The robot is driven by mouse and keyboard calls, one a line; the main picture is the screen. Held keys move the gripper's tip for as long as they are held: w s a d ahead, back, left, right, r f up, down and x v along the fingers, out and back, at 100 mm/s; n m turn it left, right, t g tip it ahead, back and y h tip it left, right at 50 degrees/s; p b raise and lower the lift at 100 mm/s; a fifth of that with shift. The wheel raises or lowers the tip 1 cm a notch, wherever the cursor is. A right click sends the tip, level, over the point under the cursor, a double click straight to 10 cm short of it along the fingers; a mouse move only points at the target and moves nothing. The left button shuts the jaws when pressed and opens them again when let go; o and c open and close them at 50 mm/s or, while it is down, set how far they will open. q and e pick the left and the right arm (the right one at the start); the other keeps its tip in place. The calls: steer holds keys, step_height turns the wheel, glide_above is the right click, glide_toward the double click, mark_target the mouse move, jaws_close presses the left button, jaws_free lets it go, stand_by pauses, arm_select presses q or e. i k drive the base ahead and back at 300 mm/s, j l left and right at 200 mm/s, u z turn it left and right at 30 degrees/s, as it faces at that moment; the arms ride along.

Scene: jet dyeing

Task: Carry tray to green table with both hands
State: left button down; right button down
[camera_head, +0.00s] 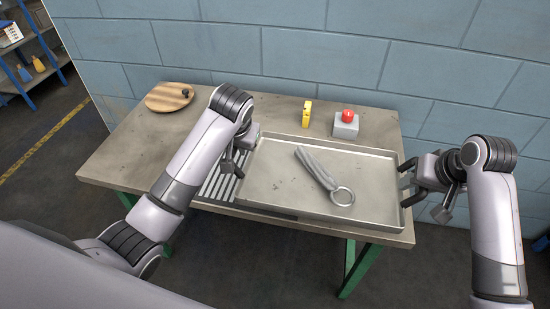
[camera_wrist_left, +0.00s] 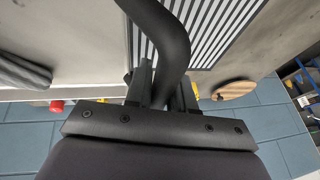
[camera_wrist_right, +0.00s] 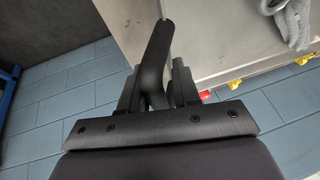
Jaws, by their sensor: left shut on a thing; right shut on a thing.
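A shallow metal tray (camera_head: 265,185) rests on a table (camera_head: 125,165) with a greyish top and green legs. A grey bundle of fabric with a ring at one end (camera_head: 318,170) lies in the tray. My left gripper (camera_head: 233,166) is at the tray's left end, shut on a black handle (camera_wrist_left: 170,45). My right gripper (camera_head: 414,188) is at the tray's right end, shut on another black handle (camera_wrist_right: 157,50). The tray also shows in the left wrist view (camera_wrist_left: 90,35) and the right wrist view (camera_wrist_right: 195,35). The jaws partly hide the handles.
A slatted grate (camera_head: 216,186) lies left of the tray. A round wooden board (camera_head: 168,97), a yellow object (camera_head: 307,114) and a grey box with a red button (camera_head: 346,125) stand along the back. A blue block wall (camera_head: 300,50) is close behind. A shelf (camera_head: 35,50) stands far left.

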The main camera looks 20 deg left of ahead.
mark_target(241, 164)
steer(key=i+j, duration=0.1)
steer(key=j, duration=0.3)
steer(key=i+j, duration=0.1)
steer(key=j, duration=0.7)
steer(key=i, duration=0.05)
